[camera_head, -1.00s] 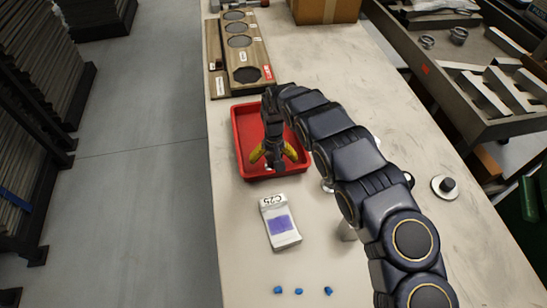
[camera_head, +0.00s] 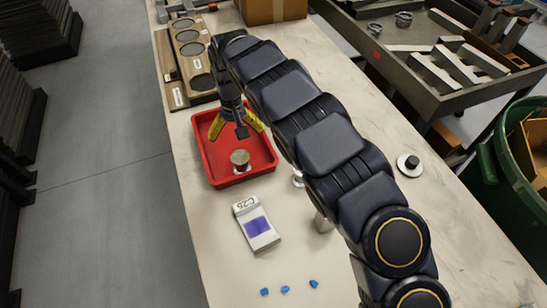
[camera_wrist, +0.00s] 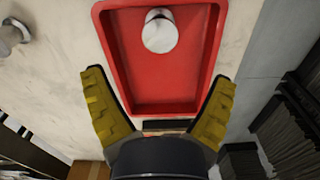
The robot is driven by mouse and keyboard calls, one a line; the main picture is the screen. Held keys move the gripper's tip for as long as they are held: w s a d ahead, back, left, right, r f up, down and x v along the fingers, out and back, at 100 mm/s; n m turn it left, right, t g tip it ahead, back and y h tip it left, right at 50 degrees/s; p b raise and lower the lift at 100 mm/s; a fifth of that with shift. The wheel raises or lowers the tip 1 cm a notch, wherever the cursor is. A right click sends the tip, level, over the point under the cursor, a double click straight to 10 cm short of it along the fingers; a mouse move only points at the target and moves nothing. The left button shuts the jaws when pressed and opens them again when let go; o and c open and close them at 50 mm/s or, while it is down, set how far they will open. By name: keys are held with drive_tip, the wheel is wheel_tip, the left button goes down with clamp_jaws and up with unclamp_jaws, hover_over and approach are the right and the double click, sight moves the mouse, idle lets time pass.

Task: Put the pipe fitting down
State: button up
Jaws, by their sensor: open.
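The pipe fitting (camera_head: 240,158), a short round metal piece, stands in the red tray (camera_head: 213,168), near its front end. It also shows in the wrist view (camera_wrist: 160,31), inside the red tray (camera_wrist: 106,50) near the top of the picture. My gripper (camera_head: 237,132) is over the tray, behind the fitting in the head view, with its yellow fingers spread wide. In the wrist view my gripper (camera_wrist: 158,78) is open, nothing is between the fingers, and the fitting is beyond the fingertips, apart from them.
A white packet marked C-25 (camera_head: 256,224) and three small blue pieces (camera_head: 285,290) lie in front of the tray. A wooden board with round recesses (camera_head: 170,62) and a cardboard box (camera_head: 270,10) are behind.

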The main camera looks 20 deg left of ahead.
drive_tip(key=d+r+m+h, duration=0.1)
drive_tip(key=d+r+m, duration=0.1)
drive_tip(key=d+r, duration=0.45)
drive_tip(key=d+r+m, duration=0.1)
drive_tip(key=d+r, duration=0.2)
drive_tip(key=d, duration=0.7)
drive_tip(key=d+r+m+h, duration=0.15)
drive_tip(key=d+r, duration=0.25)
drive_tip(key=d, duration=0.4)
drive_tip(key=s+d+r+m+y, duration=0.15)
drive_tip(key=s+d+r, duration=0.25)
drive_tip(key=s+d, duration=0.6)
drive_tip(key=s+d+f+m+g+y, duration=0.1)
drive_tip(key=s+d, duration=0.2)
drive_tip(key=s, duration=1.3)
drive_tip(key=shift+g, duration=0.3)
drive_tip(key=shift+f, duration=0.15)
